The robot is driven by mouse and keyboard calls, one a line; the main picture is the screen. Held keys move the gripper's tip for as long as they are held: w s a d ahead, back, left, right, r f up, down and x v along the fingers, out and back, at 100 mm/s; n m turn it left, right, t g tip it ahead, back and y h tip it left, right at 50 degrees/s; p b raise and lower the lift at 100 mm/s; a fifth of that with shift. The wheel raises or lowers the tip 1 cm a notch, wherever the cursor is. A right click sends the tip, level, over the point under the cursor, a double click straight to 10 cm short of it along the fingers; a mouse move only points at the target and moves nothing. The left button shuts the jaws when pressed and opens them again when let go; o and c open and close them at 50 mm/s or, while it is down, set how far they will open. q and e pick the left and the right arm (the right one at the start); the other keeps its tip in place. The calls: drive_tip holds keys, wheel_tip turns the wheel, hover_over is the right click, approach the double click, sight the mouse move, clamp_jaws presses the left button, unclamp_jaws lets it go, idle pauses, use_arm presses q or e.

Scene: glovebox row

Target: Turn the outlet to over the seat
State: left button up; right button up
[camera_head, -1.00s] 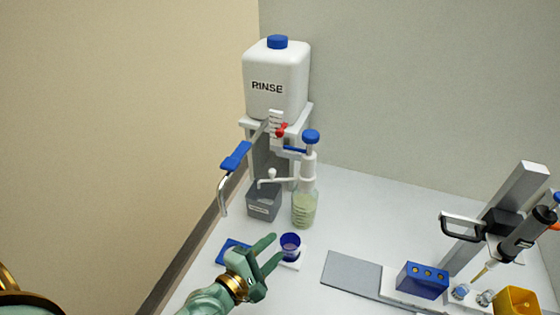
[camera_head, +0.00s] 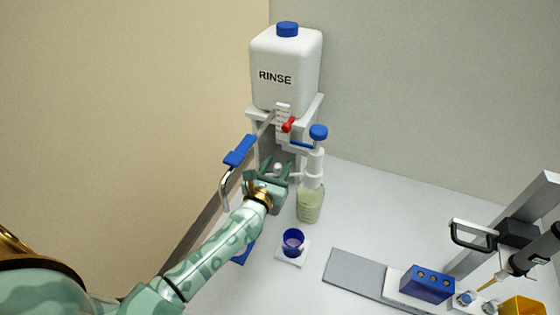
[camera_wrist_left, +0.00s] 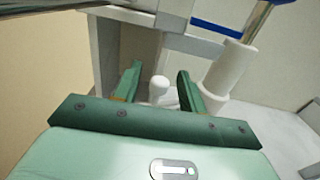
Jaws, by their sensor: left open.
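The dispenser (camera_head: 316,165) with a blue plunger tops a bottle of pale green liquid (camera_head: 310,206). Its outlet arm is mostly hidden behind my left gripper (camera_head: 278,168) in the head view. The outlet's white knob (camera_wrist_left: 159,88) shows between the two fingers in the left wrist view. My left gripper is open around the knob; the fingers look apart from it. A dark blue cup (camera_head: 293,241) stands on a white square pad (camera_head: 285,259). A blue pad (camera_head: 243,254) is partly hidden by my left arm. I cannot tell which is the seat. My right gripper is out of view.
A white RINSE tank (camera_head: 285,70) with a red tap (camera_head: 289,124) stands on a shelf behind the gripper. A blue-handled lever (camera_head: 240,151) is close at left. A grey mat (camera_head: 354,271) and a blue block (camera_head: 428,284) lie to the right.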

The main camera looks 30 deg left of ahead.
use_arm(q)
drive_tip(key=shift+w, duration=1.25)
clamp_jaws()
drive_tip(key=shift+s+a, duration=0.1)
